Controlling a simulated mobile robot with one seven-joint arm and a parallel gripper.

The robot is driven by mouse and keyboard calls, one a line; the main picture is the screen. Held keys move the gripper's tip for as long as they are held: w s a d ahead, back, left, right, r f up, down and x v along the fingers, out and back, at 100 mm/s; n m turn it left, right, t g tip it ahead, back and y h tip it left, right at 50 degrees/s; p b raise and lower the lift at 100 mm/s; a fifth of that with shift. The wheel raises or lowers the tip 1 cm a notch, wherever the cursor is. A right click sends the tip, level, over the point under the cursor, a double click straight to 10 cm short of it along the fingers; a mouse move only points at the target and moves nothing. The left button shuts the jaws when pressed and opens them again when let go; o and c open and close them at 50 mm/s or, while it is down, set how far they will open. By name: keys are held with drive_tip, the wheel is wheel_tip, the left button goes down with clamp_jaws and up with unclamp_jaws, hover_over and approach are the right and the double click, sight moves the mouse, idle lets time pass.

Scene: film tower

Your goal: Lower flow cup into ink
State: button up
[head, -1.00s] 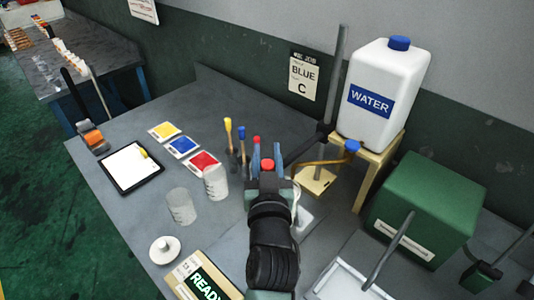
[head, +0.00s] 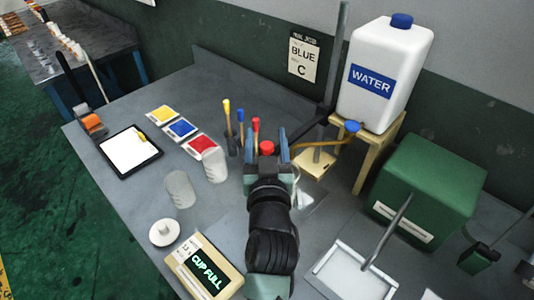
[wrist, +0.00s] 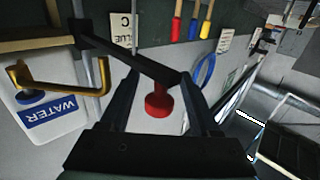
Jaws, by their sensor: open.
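My gripper (head: 267,146) is open, with its fingers on either side of a red knob (wrist: 158,104). A gap shows between the knob and each finger in the wrist view. The knob is joined to a black arm (wrist: 125,52) that comes from an upright stand (head: 338,60). The knob's top also shows in the head view (head: 266,149). I cannot make out the flow cup or the ink for certain; my gripper and arm hide the area below the knob.
Two pale, see-through containers (head: 180,189) (head: 214,165) and a white lid-like disc (head: 164,233) stand left of my arm. A white water tank (head: 387,75) stands behind right on a wooden stand. A green box (head: 428,188) and white tray (head: 352,272) are at right.

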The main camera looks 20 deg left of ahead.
drive_tip(key=b+v, duration=0.3)
drive_tip(key=v, duration=0.9)
drive_tip(key=shift+s+d, duration=0.2)
drive_tip(key=shift+s, duration=0.1)
drive_tip(key=w+d+r+m+t+h+p, duration=0.1)
drive_tip(key=w+d+r+t+p, duration=0.15)
drive_tip(key=r, duration=0.85)
drive_tip(key=w+d+r+t+h+p, duration=0.1)
drive_tip(key=d+r+t, duration=0.15)
drive_tip(key=r, duration=0.95)
drive_tip(key=s+d+r+m+t+h+p, duration=0.1)
drive_tip(key=s+d+r+t+h, duration=0.1)
drive_tip(key=r, duration=0.5)
drive_tip(key=s+d+r+m+t+h+p, duration=0.1)
drive_tip(key=s+d+r+t, duration=0.1)
drive_tip(key=r, duration=0.6)
drive_tip(key=s+d+r+m+t+h+p, duration=0.1)
drive_tip(key=s+d+r+m+t+h, duration=0.1)
drive_tip(key=r, duration=0.6)
drive_tip(key=shift+s+d+h, duration=0.25)
drive_tip(key=shift+d+h, duration=0.05)
drive_tip(key=shift+d, duration=0.45)
